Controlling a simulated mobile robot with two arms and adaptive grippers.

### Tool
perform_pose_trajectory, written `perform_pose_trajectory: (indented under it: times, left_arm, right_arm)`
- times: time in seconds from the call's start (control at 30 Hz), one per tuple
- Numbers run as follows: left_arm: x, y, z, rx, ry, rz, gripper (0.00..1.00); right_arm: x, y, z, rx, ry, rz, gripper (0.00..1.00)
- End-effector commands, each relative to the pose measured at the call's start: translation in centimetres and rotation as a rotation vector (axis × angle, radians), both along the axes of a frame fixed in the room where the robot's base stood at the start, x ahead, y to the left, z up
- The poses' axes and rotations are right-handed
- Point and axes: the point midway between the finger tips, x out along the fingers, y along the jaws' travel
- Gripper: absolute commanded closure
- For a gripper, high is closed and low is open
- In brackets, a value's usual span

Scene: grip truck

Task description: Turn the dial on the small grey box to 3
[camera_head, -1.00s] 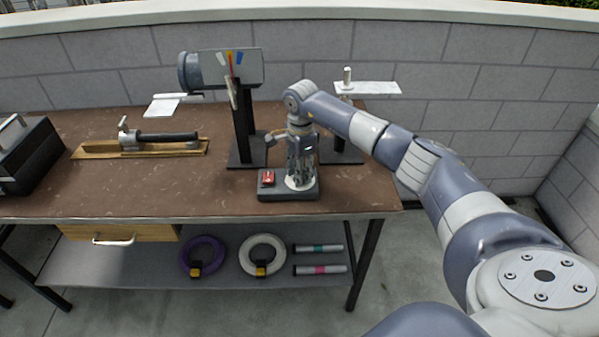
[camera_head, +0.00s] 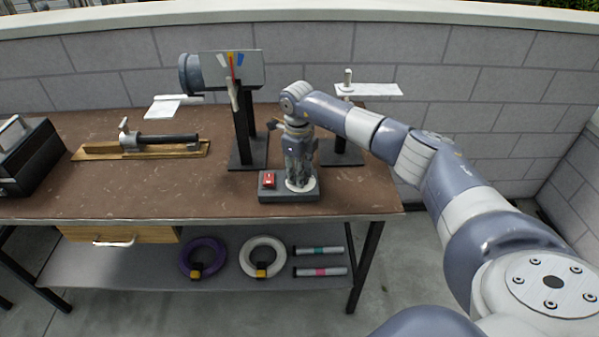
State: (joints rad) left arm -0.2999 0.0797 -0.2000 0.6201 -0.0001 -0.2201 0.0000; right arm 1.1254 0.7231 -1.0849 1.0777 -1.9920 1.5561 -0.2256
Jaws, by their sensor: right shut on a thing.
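The small grey box (camera_head: 285,196) sits near the front right edge of the brown table, with a red switch (camera_head: 269,180) on its left part. A round white dial plate (camera_head: 310,184) shows on its right part. My right gripper (camera_head: 299,178) points straight down over this plate, shut on the dial. The dial knob itself and its setting are hidden by the gripper. My left gripper is not in view.
On the brown table (camera_head: 90,185) stand a grey cylinder device with a coloured scale (camera_head: 240,69) and a stand with a white plate (camera_head: 378,90). A wooden-based clamp (camera_head: 140,148) and a black box (camera_head: 28,155) are on the left. Rings and tubes lie on the lower shelf.

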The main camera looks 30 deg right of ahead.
Motion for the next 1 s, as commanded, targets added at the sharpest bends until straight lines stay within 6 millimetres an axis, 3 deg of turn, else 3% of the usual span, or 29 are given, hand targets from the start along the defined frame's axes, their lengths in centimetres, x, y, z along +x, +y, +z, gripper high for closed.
perform_pose_trajectory:
  times: [0.43,1.0]
  left_arm:
    - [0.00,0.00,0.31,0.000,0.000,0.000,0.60]
    - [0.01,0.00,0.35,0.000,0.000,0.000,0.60]
  right_arm:
    - [0.11,-0.05,0.07,-0.001,-0.001,-0.266,0.94]
    - [0.12,-0.08,0.04,-0.001,-0.001,-0.321,0.94]
